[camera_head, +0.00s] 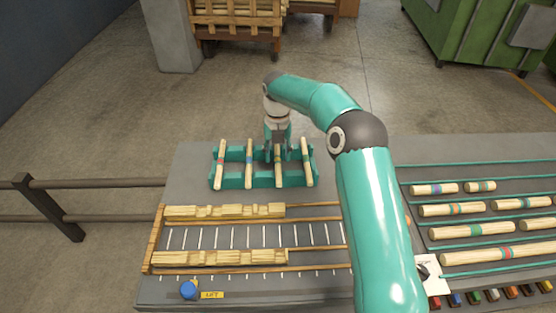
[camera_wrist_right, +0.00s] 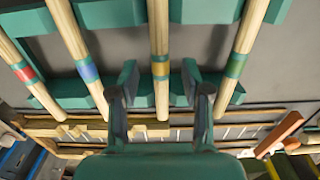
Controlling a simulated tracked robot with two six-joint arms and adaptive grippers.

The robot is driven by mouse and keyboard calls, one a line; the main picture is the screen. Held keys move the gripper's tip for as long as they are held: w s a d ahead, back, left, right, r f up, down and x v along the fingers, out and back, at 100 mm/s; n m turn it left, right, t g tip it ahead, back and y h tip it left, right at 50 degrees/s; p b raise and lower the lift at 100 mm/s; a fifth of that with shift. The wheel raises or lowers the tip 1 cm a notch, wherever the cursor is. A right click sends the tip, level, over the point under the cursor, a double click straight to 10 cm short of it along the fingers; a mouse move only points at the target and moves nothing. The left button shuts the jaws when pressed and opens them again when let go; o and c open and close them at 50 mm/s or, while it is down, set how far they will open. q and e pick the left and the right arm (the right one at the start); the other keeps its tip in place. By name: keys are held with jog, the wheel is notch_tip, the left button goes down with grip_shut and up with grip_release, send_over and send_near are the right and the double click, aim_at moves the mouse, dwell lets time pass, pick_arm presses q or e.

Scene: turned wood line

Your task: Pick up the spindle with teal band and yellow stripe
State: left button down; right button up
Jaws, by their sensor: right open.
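The spindle with teal band and yellow stripe (camera_wrist_right: 160,68) is a pale wooden rod lying across the teal rack, third from the left. In the head view this spindle (camera_head: 278,178) is partly hidden by my right gripper (camera_head: 279,153), which is over the rack. In the wrist view the open fingers of my right gripper (camera_wrist_right: 160,95) appear on either side of the rod, with gaps to both. I cannot tell how far above it they are. My left gripper is not in view.
A slotted wooden frame (camera_head: 155,240) stands in front; more spindles (camera_head: 500,253) lie at right.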

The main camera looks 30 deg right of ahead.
jog(key=shift+f, duration=0.6)
grip_shut()
jog(key=shift+r, duration=0.1)
